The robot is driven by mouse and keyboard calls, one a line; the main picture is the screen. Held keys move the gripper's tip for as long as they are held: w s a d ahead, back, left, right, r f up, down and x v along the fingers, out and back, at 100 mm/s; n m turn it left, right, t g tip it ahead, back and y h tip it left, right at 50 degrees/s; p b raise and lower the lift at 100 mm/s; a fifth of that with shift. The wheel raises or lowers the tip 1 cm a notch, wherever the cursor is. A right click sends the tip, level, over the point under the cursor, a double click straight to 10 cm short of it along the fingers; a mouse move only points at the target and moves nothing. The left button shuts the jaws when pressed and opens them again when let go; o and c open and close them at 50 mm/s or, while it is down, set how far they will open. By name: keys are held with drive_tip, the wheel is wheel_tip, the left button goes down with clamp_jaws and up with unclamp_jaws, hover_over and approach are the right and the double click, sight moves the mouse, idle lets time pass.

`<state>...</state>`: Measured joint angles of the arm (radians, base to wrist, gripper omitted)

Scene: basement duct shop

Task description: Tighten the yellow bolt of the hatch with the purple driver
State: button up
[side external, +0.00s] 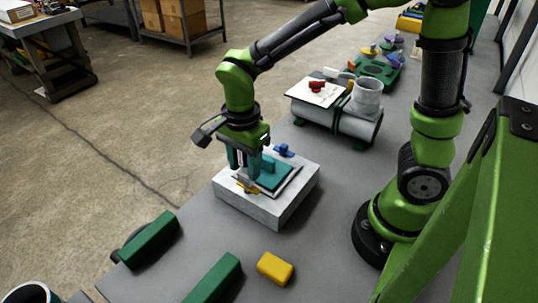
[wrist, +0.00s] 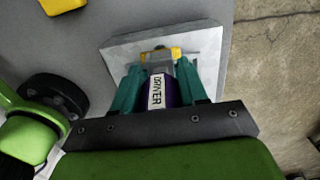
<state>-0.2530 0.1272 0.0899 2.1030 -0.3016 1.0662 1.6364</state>
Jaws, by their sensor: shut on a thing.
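My gripper (side external: 243,172) is shut on the purple driver (wrist: 172,94), whose white label reads DRIVER. In the wrist view the driver sits between the teal fingers (wrist: 158,72). The hatch is a pale grey box (side external: 265,210) with a teal part (side external: 273,172) on a dark-edged plate. The yellow bolt (side external: 247,187) is at the hatch's near side, right under my gripper; it also shows past the driver in the wrist view (wrist: 161,53). A blue bolt (side external: 284,150) is at the far side. The driver's tip is hidden, so I cannot tell whether it touches the bolt.
A yellow block (side external: 275,268) and green blocks (side external: 152,240) lie on the near part of the grey bench. Behind the hatch are a duct with a red piece (side external: 317,86), a white round collar (side external: 367,97) and a green tray (side external: 378,70). Bare bench surrounds the hatch.

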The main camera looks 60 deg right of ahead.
drive_tip(key=shift+f, duration=0.7)
idle(0.3)
drive_tip(key=m, duration=0.3)
drive_tip(key=shift+w+m, duration=0.1)
drive_tip(key=shift+m, duration=0.2)
drive_tip(key=shift+m, duration=0.3)
drive_tip(key=shift+w+m, duration=0.1)
drive_tip(key=shift+m, duration=1.3)
